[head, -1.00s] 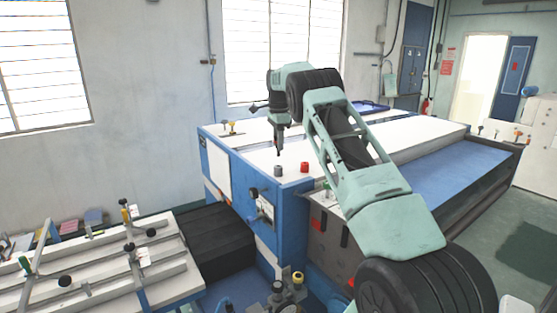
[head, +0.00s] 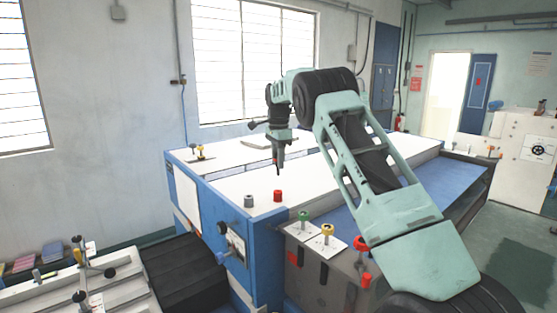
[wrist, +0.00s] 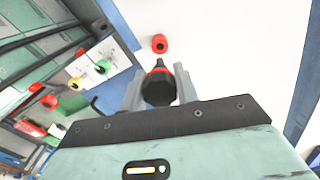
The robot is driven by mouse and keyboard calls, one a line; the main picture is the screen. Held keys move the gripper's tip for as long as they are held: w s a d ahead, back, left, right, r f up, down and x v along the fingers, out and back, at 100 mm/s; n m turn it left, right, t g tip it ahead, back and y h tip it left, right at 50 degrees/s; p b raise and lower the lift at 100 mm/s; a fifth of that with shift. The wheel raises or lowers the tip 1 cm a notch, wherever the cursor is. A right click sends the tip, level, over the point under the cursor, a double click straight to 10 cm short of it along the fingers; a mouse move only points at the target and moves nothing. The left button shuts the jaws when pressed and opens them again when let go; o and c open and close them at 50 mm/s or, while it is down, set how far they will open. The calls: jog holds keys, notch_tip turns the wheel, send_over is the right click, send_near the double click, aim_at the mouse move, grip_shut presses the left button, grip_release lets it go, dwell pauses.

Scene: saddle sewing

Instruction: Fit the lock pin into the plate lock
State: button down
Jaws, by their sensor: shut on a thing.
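My gripper (head: 280,160) hangs pointing down over the white top of the blue machine. In the wrist view my gripper (wrist: 159,90) is shut on a black knob-like piece with red edges, which looks like the lock pin (wrist: 158,89). I cannot tell which part is the plate lock.
Green (head: 304,215), yellow (head: 327,229) and red (head: 361,243) knobs stand along the machine's near side, close to my arm. A white slatted bench (head: 105,275) with clamps is at lower left.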

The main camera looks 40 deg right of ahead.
aim_at(278, 172)
jog(key=shift+f+b, duration=1.15)
jog(key=shift+f, duration=1.3)
jog(key=shift+p, duration=1)
jog(key=shift+f+b, duration=0.95)
jog(key=shift+f, duration=1.25)
jog(key=c, duration=1)
grip_release()
jog(key=shift+o, duration=0.2)
jog(key=shift+r, duration=0.1)
notch_tip(278, 172, up, 17)
jog(key=shift+r, duration=0.15)
